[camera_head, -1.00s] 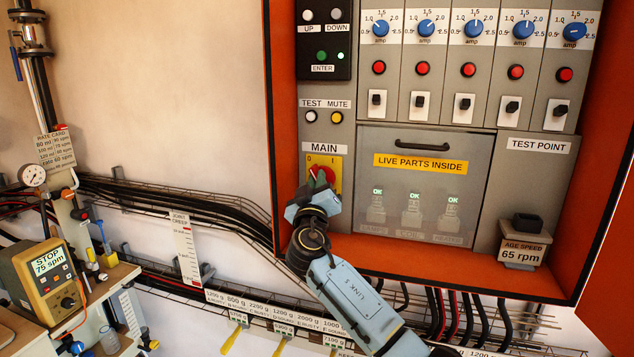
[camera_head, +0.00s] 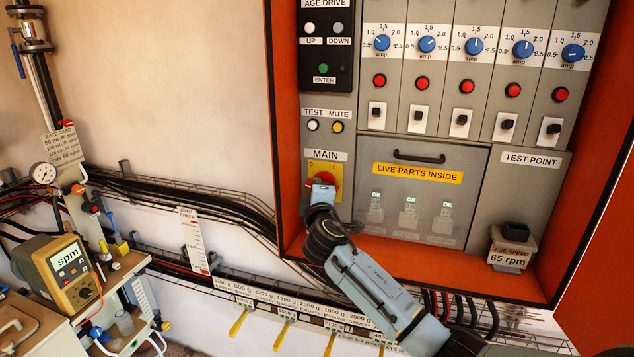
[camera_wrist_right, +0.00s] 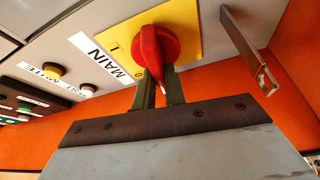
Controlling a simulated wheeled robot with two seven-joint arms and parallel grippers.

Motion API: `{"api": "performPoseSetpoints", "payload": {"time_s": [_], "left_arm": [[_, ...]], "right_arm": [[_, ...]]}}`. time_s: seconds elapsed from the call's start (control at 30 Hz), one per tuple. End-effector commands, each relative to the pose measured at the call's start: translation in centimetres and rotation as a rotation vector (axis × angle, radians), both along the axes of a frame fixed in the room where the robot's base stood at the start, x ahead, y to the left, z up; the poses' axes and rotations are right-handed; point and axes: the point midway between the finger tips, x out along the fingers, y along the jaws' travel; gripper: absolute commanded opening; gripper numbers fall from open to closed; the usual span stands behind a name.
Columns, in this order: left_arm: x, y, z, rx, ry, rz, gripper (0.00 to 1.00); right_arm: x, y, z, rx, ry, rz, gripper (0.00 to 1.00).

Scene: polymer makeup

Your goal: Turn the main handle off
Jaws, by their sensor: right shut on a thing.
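The main handle is a red rotary knob on a yellow plate (camera_head: 338,172) under the MAIN label (camera_head: 325,155) on the grey panel. In the right wrist view the red handle (camera_wrist_right: 150,48) stands between the two dark fingers of my right gripper (camera_wrist_right: 160,88), which is shut on its grip bar. In that view the bar runs roughly in line with the fingers. In the head view my right gripper (camera_head: 322,190) covers most of the handle, so its exact angle is hard to read there. My left gripper is not in view.
The orange cabinet edge (camera_head: 284,130) runs left of the panel. A clear cover (camera_head: 415,200) marked LIVE PARTS INSIDE, with a dark handle, is to the right. TEST and MUTE buttons (camera_head: 337,127) sit above. In the wrist view a metal bracket (camera_wrist_right: 245,45) stands close right of the handle.

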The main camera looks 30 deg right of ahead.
Motion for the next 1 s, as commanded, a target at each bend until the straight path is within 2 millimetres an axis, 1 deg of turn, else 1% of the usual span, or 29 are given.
{"api": "performPoseSetpoints", "payload": {"time_s": [0.1, 0.33, 0.87, 0.9, 1.0], "left_arm": [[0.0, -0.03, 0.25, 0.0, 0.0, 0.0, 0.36], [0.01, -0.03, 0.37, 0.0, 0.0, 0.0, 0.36], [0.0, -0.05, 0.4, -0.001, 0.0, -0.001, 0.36], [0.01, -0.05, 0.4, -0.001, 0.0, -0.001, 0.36], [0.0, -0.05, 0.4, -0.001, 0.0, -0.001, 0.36]], "right_arm": [[-0.02, -0.04, -0.1, -0.041, 0.051, -0.002, 0.0], [-0.01, -0.01, -0.2, -0.093, 0.109, -0.002, 0.0], [-0.02, -0.04, -0.28, -0.109, 0.129, -0.003, 0.0], [-0.02, -0.04, -0.27, -0.109, 0.129, -0.003, 0.13], [-0.01, -0.03, -0.25, -0.108, 0.128, -0.003, 0.26]]}}
